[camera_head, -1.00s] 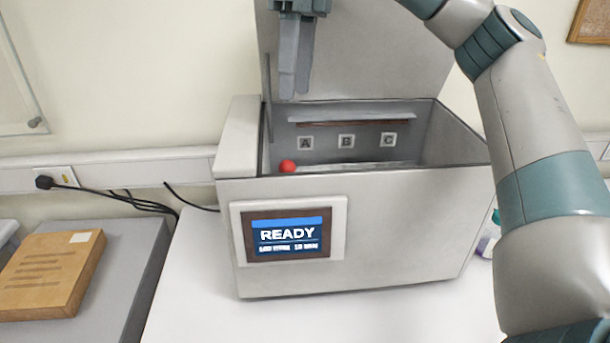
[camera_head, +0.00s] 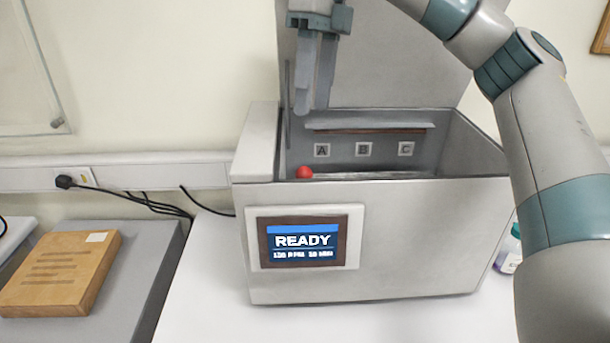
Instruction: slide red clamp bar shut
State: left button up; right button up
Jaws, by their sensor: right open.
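A red ball-shaped knob (camera_head: 304,172) shows at the front left inside the open grey machine (camera_head: 400,240). I take it for part of the clamp bar; the rest of the bar is hidden behind the front wall or not distinct. My right gripper (camera_head: 312,108) points down above the left part of the machine's opening, higher in the picture than the knob and apart from it. It is open, its two fingers overlapping in this view, with nothing seen between them. My left gripper is not in view.
The machine's lid (camera_head: 385,60) stands raised behind the opening. Labels A, B and C are on the inner back wall. The front screen (camera_head: 303,242) reads READY. A small bottle (camera_head: 509,250) stands at the right. A brown box (camera_head: 60,272) lies at the left.

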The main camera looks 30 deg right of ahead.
aim_at(305, 175)
jog(key=f, duration=0.4)
jog(key=s+a+f+p, duration=0.1)
jog(key=f, duration=0.4)
jog(key=a+f, duration=0.1)
jog(key=f, duration=0.4)
jog(key=shift+s+a+f+p, duration=0.2)
jog(key=shift+f+p, duration=0.05)
jog(key=shift+p, duration=0.15)
